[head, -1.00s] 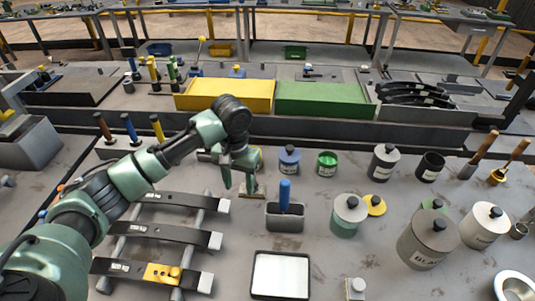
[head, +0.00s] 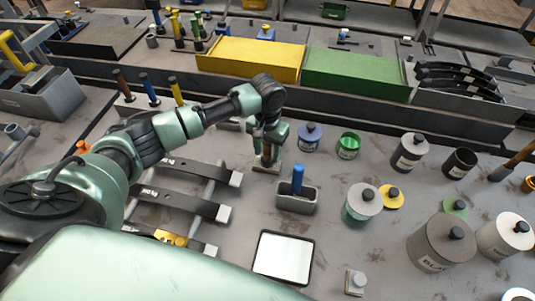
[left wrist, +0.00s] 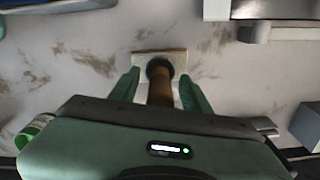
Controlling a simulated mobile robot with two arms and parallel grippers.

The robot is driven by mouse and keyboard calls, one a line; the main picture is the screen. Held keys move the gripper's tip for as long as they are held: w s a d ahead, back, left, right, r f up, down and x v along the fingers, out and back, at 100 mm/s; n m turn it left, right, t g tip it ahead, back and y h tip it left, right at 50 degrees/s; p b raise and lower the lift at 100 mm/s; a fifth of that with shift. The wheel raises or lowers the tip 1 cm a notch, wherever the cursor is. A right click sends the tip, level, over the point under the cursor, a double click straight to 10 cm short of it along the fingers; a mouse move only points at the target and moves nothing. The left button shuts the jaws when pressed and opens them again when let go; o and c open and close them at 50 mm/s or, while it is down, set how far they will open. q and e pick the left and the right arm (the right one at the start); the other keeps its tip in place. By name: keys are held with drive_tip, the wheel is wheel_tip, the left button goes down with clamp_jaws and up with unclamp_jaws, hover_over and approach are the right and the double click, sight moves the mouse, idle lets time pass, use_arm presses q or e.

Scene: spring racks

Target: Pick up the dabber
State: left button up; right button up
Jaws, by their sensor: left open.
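A tool with a brown handle, a dark collar and a flat, pale square base, which looks like the dabber, stands upright on the bench. Its base (head: 266,169) shows below my left gripper (head: 268,148) in the head view. In the left wrist view the dabber (left wrist: 160,88) stands between the two green fingers of my left gripper (left wrist: 160,92). The fingers are open on either side of the handle. Part of the handle is hidden by the gripper body. My right gripper is not in view.
Right of the dabber, a grey holder (head: 296,204) contains a blue-handled tool (head: 298,179). A blue pot (head: 309,137) and green pot (head: 348,146) stand behind. A rack with dark springs (head: 182,203) lies front left. A white tray (head: 284,257) is in front.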

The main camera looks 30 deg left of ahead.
use_arm(q)
drive_tip(key=shift+f, duration=0.3)
clamp_jaws()
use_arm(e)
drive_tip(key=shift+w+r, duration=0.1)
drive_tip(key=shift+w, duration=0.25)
use_arm(q)
drive_tip(key=shift+r, duration=0.15)
